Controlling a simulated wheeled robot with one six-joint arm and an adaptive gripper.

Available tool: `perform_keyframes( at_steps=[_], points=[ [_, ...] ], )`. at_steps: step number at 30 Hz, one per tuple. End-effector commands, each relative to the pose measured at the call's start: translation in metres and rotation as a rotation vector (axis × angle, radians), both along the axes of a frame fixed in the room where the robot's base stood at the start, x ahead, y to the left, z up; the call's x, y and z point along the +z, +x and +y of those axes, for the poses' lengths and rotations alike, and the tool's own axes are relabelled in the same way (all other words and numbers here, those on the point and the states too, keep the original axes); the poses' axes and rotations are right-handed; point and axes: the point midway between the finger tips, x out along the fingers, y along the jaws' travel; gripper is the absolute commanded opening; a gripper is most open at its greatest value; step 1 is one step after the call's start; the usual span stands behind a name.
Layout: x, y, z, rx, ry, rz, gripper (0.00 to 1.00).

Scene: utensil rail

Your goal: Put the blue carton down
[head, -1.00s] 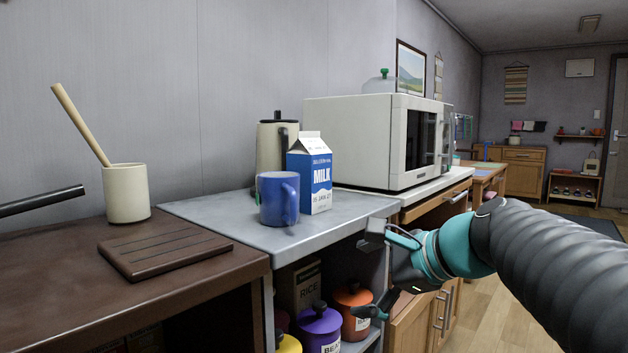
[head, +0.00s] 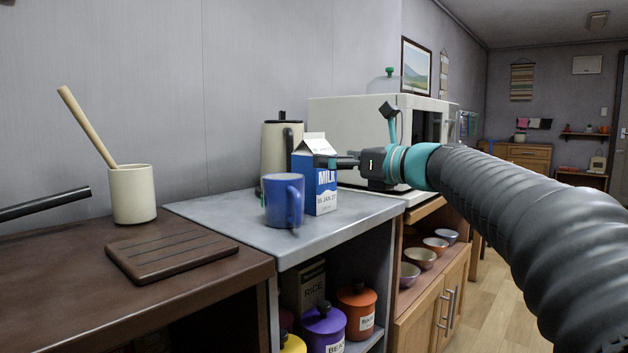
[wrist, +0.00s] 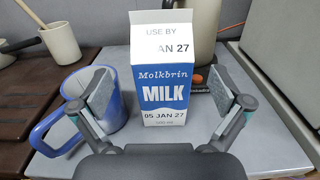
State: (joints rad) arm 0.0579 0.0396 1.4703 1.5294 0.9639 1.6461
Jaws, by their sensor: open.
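The blue carton, a blue and white milk carton (head: 316,180), stands upright on the grey counter (head: 350,213). It also shows upright in the wrist view (wrist: 168,75), between and beyond my fingers. My gripper (wrist: 166,92) is open, with one finger on each side of the carton's front. In the head view, my gripper (head: 335,163) is at the carton's right side, at about the height of its upper label. A gap shows on each side between finger and carton in the wrist view.
A blue mug (head: 284,199) stands close to the carton's left, behind my left finger in the wrist view. A cream kettle (head: 279,150) is behind the carton. A white microwave (head: 355,125) stands to the right. The counter's front part is clear.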

Motion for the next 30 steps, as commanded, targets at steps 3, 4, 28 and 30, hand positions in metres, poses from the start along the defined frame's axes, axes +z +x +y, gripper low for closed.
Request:
perform_keyframes(
  at_steps=[3, 4, 28, 30],
  points=[
    [0.000, 0.004, 0.006, 0.002, -0.001, -0.001, 1.00],
    [0.000, 0.005, 0.007, 0.001, -0.001, -0.001, 1.00],
    [0.002, 0.039, 0.046, 0.000, -0.002, -0.001, 0.82],
    [0.002, 0.039, 0.046, 0.000, -0.002, -0.001, 0.65]
  ],
)
